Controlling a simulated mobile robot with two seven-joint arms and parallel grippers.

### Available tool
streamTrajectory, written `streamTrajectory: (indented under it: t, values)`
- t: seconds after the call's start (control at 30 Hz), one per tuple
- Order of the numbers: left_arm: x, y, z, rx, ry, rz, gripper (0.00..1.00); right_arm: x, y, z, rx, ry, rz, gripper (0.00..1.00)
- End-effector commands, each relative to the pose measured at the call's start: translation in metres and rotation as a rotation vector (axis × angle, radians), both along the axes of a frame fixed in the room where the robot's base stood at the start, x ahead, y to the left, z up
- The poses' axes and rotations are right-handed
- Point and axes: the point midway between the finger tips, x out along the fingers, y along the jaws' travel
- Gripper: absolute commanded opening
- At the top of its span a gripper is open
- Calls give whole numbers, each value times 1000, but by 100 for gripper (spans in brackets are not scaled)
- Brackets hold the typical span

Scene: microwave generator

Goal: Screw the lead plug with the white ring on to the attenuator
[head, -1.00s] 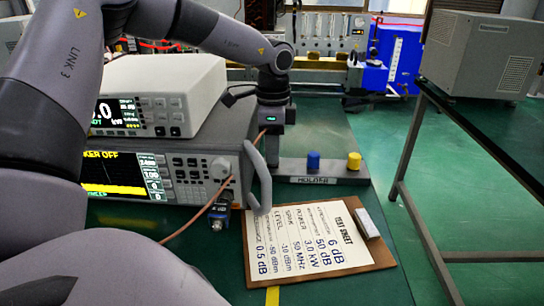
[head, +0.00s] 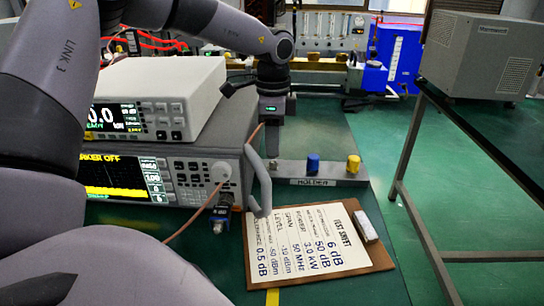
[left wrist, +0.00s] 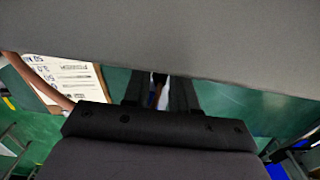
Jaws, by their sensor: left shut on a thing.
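My left gripper (head: 271,134) points down behind the spectrum analyser's grey handle, above the holder's left end. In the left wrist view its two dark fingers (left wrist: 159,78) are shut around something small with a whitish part. A brown lead (head: 197,213) runs from the lower left up to the gripper, so this looks like the lead's plug; its ring is not clear. A small blue-black part with a silver end, apparently the attenuator (head: 221,211), sits at the analyser's lower front, apart from the gripper. My right gripper is not in view.
The analyser (head: 185,180) carries a white instrument (head: 165,95). Its handle (head: 259,182) juts forward. The holder (head: 325,180) bears a blue cap (head: 313,163) and a yellow cap (head: 353,164). A clipboard (head: 380,262) lies in front. The green bench to its right is clear.

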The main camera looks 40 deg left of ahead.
Motion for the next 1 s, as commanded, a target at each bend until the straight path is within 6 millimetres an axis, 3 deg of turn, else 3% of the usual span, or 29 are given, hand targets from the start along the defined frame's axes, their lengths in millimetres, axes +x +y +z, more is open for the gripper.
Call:
streamTrajectory:
  t: [0.7, 1.0]
  values:
    - [0, 0, 31, 1, 0, 0, 0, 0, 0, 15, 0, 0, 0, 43]
    - [0, 0, 33, 1, 1, 0, 0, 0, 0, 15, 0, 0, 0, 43]
